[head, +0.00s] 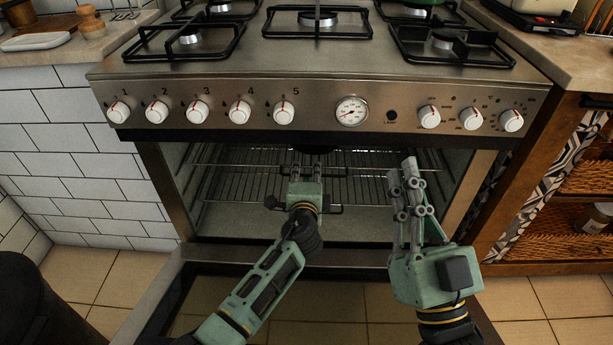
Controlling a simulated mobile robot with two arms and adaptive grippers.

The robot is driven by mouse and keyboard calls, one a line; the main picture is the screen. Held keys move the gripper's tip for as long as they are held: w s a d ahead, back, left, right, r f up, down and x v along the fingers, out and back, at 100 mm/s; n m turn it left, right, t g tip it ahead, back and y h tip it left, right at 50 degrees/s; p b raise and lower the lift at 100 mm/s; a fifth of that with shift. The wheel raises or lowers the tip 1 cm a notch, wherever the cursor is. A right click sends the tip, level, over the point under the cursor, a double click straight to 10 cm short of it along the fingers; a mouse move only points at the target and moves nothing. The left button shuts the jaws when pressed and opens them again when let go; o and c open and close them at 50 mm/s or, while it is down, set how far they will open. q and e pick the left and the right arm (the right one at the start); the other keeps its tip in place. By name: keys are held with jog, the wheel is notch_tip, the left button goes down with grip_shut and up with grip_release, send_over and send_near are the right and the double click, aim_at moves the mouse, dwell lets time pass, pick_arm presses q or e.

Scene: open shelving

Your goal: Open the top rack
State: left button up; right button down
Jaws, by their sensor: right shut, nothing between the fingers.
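The oven is open, and its door (345,300) is folded down at the front. A wire rack (242,188) lies inside the oven cavity. Another set of wires shows behind and slightly above it, and I cannot tell clearly where one rack ends and another starts. My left gripper (306,163) reaches into the oven mouth at the middle, over the rack wires. Its fingertips are in shadow, so I cannot tell whether they are open or touch the rack. My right gripper (404,172) is shut and empty, pointing upward in front of the right part of the oven opening.
The control panel (318,102) with red-marked knobs and a round gauge runs just above the opening. Gas burner grates (318,22) are on top. A wooden shelf unit with wicker baskets (585,178) stands close on the right. White tiled wall (65,150) is on the left.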

pick_arm(q)
grip_shut()
dwell(0.6)
